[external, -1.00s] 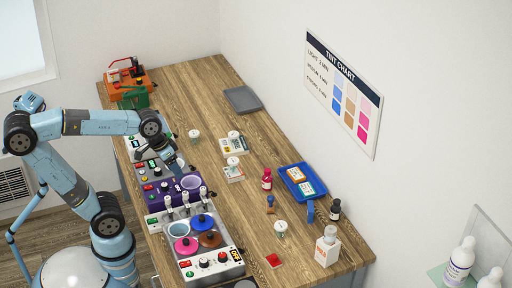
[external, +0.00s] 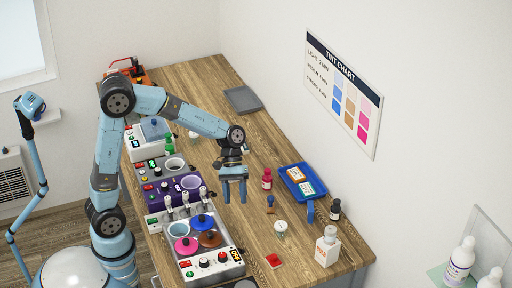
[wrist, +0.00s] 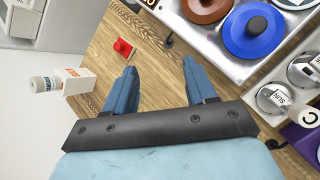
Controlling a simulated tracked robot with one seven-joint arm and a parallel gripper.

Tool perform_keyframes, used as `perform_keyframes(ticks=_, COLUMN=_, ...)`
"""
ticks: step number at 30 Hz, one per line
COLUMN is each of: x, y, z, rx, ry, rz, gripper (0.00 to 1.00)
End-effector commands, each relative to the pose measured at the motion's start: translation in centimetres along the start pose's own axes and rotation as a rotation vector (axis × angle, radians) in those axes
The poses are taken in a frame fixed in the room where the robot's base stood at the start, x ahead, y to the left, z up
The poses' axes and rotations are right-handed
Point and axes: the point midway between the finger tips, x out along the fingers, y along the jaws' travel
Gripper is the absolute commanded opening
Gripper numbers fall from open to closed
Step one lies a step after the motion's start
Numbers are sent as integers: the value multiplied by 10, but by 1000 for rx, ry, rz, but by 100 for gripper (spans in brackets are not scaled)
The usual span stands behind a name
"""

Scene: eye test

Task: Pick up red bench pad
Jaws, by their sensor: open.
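The red bench pad (external: 273,260) lies flat on the wooden bench near its front edge, right of the silver dye machine. In the wrist view the red pad (wrist: 122,47) shows beyond the fingertips, a little left of the gap between them. My gripper (external: 235,198) is open and empty, fingers pointing down, above the middle of the bench. It is up and to the left of the pad in the external view and clear of it. Its two blue fingers also show apart in the wrist view (wrist: 160,72).
The silver machine (external: 222,268) with blue, brown and pink lids stands left of the pad. A white bottle (external: 327,248) stands to its right, and a white-topped jar (external: 281,227) behind it. A blue tray (external: 285,172) and red bottle (external: 267,179) stand farther back. Bare wood surrounds the pad.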

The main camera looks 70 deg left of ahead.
Motion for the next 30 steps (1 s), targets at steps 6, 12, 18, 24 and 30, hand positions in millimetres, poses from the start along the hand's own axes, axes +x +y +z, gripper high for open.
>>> perform_keyframes(ticks=6, x=32, y=32, z=-31, rx=-171, ry=-173, rz=44, gripper=56)
perform_keyframes(ticks=12, x=59, y=59, z=-58, rx=-325, ry=-331, rz=83, gripper=56)
perform_keyframes(ticks=18, x=79, y=78, z=-79, rx=-445, ry=-457, rz=112, gripper=56)
perform_keyframes(ticks=24, x=87, y=86, z=-88, rx=-495, ry=-509, rz=124, gripper=56)
perform_keyframes(ticks=30, x=108, y=92, z=-77, rx=-497, ry=-512, rz=123, gripper=56)
